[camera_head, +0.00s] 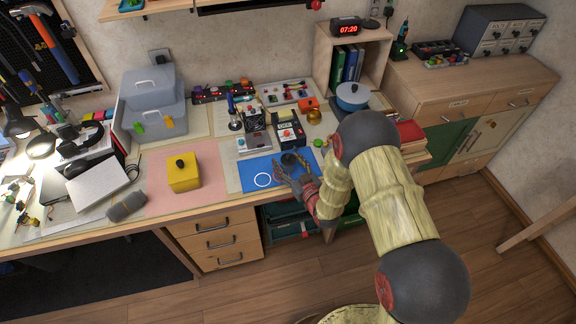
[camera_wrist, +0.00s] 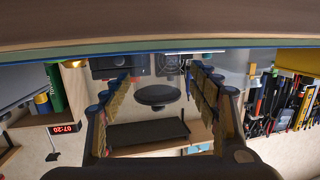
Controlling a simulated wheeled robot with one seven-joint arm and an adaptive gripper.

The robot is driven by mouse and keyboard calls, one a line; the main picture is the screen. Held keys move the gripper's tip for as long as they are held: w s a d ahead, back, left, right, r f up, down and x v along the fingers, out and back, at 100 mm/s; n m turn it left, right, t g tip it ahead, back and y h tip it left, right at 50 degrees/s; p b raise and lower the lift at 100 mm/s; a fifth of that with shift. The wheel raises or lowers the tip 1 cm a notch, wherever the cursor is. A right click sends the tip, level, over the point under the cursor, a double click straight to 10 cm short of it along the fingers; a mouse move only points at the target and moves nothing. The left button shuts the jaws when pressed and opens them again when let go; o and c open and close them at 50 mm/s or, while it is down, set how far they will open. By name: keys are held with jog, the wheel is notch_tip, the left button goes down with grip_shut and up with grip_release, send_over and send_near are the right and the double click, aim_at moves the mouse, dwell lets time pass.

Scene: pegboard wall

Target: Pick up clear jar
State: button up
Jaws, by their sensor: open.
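The clear jar (camera_head: 289,159) seems to be the small dark-topped thing on the blue mat (camera_head: 250,168), partly hidden by my gripper. Its see-through body is hard to make out. My gripper (camera_head: 287,170) is low over the mat's right part, its fingers close to the jar. In the wrist view my gripper (camera_wrist: 160,92) is open, its two fingers wide apart. A round black disc, likely the jar's lid (camera_wrist: 156,95), shows between them. I cannot tell whether either finger touches the jar.
A white ring (camera_head: 263,180) is marked on the mat, left of my gripper. A yellow box (camera_head: 183,172) stands farther left on a pink sheet. Black and grey devices (camera_head: 288,132) stand behind the mat. A blue pot (camera_head: 353,97) and red books (camera_head: 411,132) are to the right.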

jog(key=b+x, duration=0.1)
jog(key=x, duration=0.3)
jog(key=shift+w, duration=0.45)
jog(key=shift+r, duration=0.1)
jog(key=shift+c, duration=0.7)
jog(key=c, duration=1.1)
jog(key=shift+c, duration=1.2)
